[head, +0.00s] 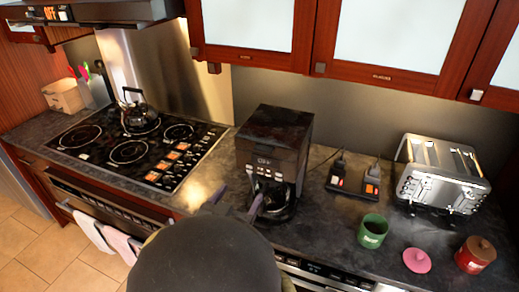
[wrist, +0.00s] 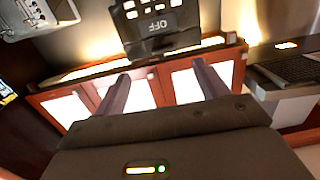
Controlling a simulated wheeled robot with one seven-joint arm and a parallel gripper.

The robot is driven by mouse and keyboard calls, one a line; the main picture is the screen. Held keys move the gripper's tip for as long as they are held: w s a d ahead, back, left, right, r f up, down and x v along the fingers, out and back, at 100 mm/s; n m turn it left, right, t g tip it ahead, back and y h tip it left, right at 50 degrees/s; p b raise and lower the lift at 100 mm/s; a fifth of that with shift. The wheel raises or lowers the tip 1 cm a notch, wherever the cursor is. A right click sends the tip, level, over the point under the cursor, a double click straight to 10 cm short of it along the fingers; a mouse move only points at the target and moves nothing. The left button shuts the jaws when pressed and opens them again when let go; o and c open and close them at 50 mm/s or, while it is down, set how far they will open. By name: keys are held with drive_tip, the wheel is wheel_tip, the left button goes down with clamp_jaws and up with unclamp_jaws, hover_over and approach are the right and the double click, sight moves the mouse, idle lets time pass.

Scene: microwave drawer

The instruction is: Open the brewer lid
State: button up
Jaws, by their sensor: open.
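The brewer (head: 276,155) is a black coffee maker on the dark counter, in the middle of the head view. Its lid (head: 283,116) lies flat on top and looks shut. In the wrist view, which looks upside down, the brewer's dark front (wrist: 157,25) with pale buttons shows at the top, beyond the fingers. My gripper (head: 238,199) is in front of the brewer, low, near its carafe area; its two purple-grey fingers are apart with nothing between them. It also shows in the wrist view (wrist: 162,85). My dark arm hides the counter's front edge.
Red-brown wall cabinets (head: 372,40) hang above and behind the brewer. A cooktop with a kettle (head: 138,115) is at left. Black power adapters (head: 354,178), a toaster (head: 440,175), a green mug (head: 373,231), a pink lid (head: 417,260) and a red canister (head: 475,255) stand at right.

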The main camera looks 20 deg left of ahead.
sight(262, 152)
drive_tip(key=shift+s+a+r+t+h, duration=0.2)
drive_tip(key=shift+s+r, duration=0.15)
drive_tip(key=shift+s, duration=0.2)
drive_tip(key=shift+s+a+r+t+h, duration=0.1)
drive_tip(key=shift+s+r+t, duration=0.1)
drive_tip(key=shift+s+r, duration=0.25)
drive_tip(key=shift+f, duration=0.1)
drive_tip(key=w+p, duration=0.2)
drive_tip(key=w, duration=0.3)
drive_tip(key=w+p, duration=0.2)
drive_tip(key=w, duration=0.3)
drive_tip(key=w+d+p, duration=0.1)
drive_tip(key=w+p, duration=0.1)
drive_tip(key=w, duration=0.4)
drive_tip(key=shift+d, duration=0.1)
drive_tip(key=shift+w, duration=0.6)
drive_tip(key=c, duration=1.4)
